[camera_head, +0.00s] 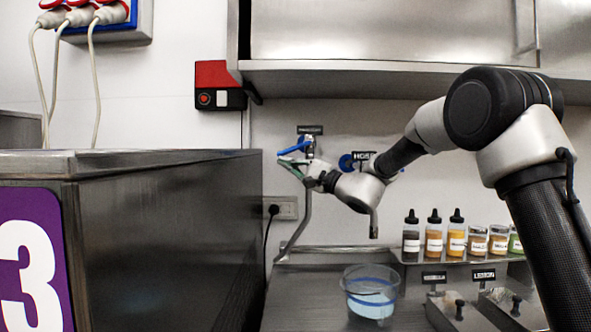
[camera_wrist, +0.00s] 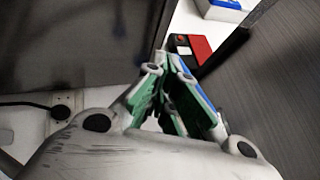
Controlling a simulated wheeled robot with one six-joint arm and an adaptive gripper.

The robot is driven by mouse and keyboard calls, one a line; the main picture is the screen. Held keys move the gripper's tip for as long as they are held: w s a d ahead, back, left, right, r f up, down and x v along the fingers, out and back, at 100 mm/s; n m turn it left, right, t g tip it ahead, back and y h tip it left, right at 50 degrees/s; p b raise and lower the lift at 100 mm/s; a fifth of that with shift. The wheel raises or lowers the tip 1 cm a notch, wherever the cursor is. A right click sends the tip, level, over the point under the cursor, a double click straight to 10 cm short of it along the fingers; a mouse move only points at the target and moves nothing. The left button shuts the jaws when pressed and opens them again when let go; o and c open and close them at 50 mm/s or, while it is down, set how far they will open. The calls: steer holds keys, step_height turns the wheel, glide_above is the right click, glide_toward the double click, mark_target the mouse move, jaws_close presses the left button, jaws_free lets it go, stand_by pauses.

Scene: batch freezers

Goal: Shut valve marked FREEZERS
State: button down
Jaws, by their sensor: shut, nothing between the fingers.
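A valve with a blue lever (camera_head: 294,148) is on the back wall, under a small dark label (camera_head: 310,130) whose text is too small to read surely. The lever points left. My gripper (camera_head: 287,161) is just below and along the lever, its green-padded fingers shut with nothing between them. In the wrist view the fingers of my gripper (camera_wrist: 172,68) point away, and a strip of blue (camera_wrist: 188,84) shows beside them, probably the lever. I cannot tell whether they touch. A second blue handle (camera_head: 346,162) is to the right, beside another label (camera_head: 364,156), partly behind my arm.
A dark freezer cabinet (camera_head: 170,230) marked 3 stands at left. A steel shelf (camera_head: 400,78) hangs above. A red and black switch box (camera_head: 219,86) is on the wall, also in the wrist view (camera_wrist: 192,48). Below are a clear tub (camera_head: 370,290) and several bottles (camera_head: 433,238).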

steer(key=shift+a+r, duration=0.8)
steer(key=shift+r, duration=0.45)
